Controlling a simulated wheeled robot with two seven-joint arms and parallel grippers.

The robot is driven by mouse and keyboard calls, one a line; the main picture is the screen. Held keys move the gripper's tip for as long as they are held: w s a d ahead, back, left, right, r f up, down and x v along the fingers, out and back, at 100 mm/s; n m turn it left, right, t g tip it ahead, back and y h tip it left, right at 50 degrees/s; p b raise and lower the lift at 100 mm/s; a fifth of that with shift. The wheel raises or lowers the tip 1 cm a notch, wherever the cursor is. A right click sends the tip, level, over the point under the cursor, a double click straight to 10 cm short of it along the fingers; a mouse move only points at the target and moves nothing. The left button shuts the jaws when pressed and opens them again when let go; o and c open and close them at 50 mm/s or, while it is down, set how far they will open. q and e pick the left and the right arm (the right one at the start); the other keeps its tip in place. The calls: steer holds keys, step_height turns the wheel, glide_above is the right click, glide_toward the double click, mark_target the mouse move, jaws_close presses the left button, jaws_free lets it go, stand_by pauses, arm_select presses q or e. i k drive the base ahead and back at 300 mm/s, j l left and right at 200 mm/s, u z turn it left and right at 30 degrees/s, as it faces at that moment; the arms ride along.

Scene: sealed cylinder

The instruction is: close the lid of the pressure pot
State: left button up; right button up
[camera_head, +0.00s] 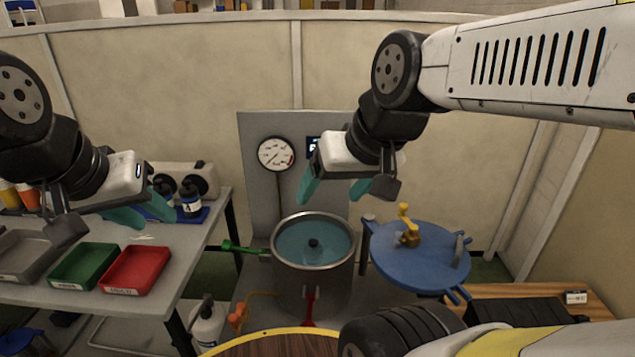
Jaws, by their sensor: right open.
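The pressure pot (313,284) is a steel cylinder standing open in the middle, with bluish liquid and a small dark round piece inside. Its blue lid (425,272) is off to the right of the pot, beside a grey post (367,245), and does not cover the opening. The lid carries a yellow valve-like fitting (407,232) and a grey handle (460,247). My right gripper (333,192) is open and empty, above the pot's back right rim. My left gripper (143,213) is open and empty over the side table, left of the pot.
A green lever (240,248) sticks out left of the pot and a red one (310,308) hangs in front. A gauge panel (257,190) stands behind. Green (84,266) and red (136,270) trays lie on the left table. A wooden surface (590,305) is at right.

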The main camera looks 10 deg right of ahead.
mark_target(441, 264)
steer(key=z, duration=1.45)
